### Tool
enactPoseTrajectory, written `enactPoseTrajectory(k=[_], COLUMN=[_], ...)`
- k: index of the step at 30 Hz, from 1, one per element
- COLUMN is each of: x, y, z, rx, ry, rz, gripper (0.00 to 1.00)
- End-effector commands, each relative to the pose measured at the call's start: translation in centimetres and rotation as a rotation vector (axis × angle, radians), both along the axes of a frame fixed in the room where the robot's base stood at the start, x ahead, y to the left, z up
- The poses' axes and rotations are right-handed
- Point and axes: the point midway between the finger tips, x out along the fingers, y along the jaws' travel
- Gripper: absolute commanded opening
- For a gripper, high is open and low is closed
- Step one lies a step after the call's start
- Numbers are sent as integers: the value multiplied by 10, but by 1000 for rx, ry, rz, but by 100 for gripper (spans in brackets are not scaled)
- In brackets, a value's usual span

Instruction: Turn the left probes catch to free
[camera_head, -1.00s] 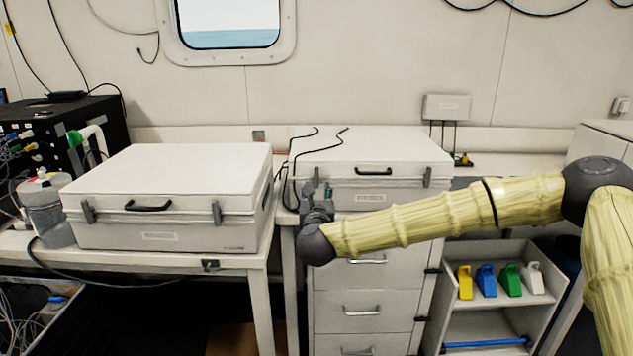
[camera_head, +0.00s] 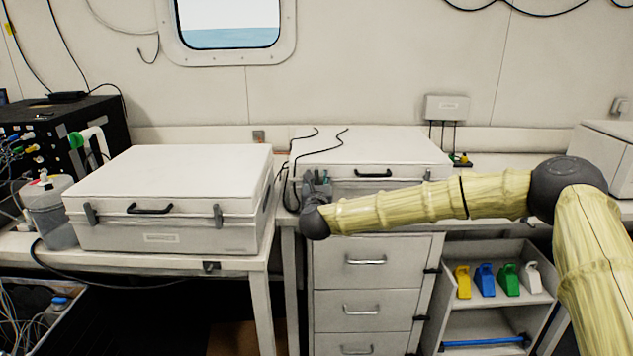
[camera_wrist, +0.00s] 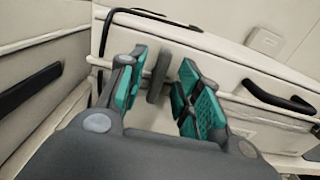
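The probes case is the white case (camera_head: 372,143) on the right-hand bench, with a black handle (camera_head: 373,173) and two dark cables over its lid. It also shows in the wrist view (camera_wrist: 225,75). Its left catch (camera_wrist: 157,77) is a grey upright lever on the front face near the corner; in the head view my gripper hides it. My gripper (camera_head: 316,180) is at the case's front left corner. In the wrist view its teal-padded fingers (camera_wrist: 162,88) are apart, with the catch showing between them. I cannot tell whether either pad touches it.
A second white case (camera_head: 165,180) stands close on the left, with a narrow cable-filled gap between. Drawers (camera_head: 366,275) are below my arm. A shelf with colored scoops (camera_head: 487,281) stands at lower right. A wall box (camera_head: 447,107) is behind.

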Motion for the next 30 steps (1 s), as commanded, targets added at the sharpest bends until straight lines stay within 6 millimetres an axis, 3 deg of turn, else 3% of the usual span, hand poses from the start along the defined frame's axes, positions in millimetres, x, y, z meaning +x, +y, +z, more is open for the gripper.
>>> enactPoseTrajectory(k=[3, 9, 20, 30], x=[0, 0, 0, 0], y=[0, 0, 0, 1], z=[0, 0, -1, -3], rx=[0, 0, -30, -235], ry=[0, 0, 0, -1], rz=[0, 0, -1, 0], gripper=[32, 0, 0, 0])
